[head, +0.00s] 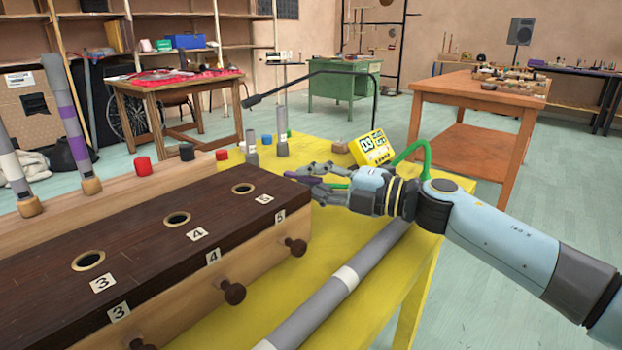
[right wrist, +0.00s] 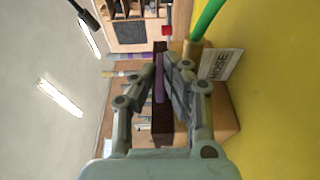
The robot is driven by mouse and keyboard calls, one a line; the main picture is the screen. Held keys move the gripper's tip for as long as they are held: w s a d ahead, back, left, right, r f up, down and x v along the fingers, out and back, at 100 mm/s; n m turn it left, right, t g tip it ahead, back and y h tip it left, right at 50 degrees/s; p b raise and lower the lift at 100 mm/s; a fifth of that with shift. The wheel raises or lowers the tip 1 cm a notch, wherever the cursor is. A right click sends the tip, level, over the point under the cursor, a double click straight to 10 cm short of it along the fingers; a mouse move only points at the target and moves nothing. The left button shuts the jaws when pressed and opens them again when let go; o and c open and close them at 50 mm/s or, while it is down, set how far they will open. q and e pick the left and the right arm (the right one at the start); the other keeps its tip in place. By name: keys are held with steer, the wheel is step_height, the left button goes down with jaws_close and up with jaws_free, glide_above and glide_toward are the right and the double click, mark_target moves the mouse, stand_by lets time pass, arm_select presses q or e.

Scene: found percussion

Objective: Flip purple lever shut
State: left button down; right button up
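The purple lever (head: 314,181) is at the far right end of the dark-topped wooden box (head: 130,245). It also shows in the right wrist view (right wrist: 159,88) as a thin purple bar between my fingers. My right gripper (head: 300,175) is at the lever, with its fingers on both sides of it. The fingers are apart, and the bar lies closer to the right-hand finger in the right wrist view; I cannot tell if they touch. The lever's base is hidden behind my fingers. My left gripper is not in view.
A green hose (head: 414,150) runs near my right wrist; a brass fitting (right wrist: 193,54) and a label card (right wrist: 220,64) are close to my fingers. A yellow display (head: 372,147) stands behind. A grey tube (head: 330,295) lies on the yellow table (head: 225,322).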

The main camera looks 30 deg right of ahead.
jaws_close()
steer(key=shift+r+p, duration=0.1)
steer(key=shift+p, duration=0.2)
steer(key=h+p, duration=0.1)
steer(key=m+t+h+p, duration=0.1)
steer(key=a+m+h+p, duration=0.1)
steer(key=shift+s+r+t+p, duration=0.25)
steer(key=shift+t+p, duration=0.05)
steer(key=shift+f+m+t+h+p, duration=0.35)
steer(key=shift+m+h, duration=0.25)
steer(key=shift+h, duration=0.2)
steer(key=o, duration=0.6)
jaws_free()
steer(key=shift+s, duration=0.15)
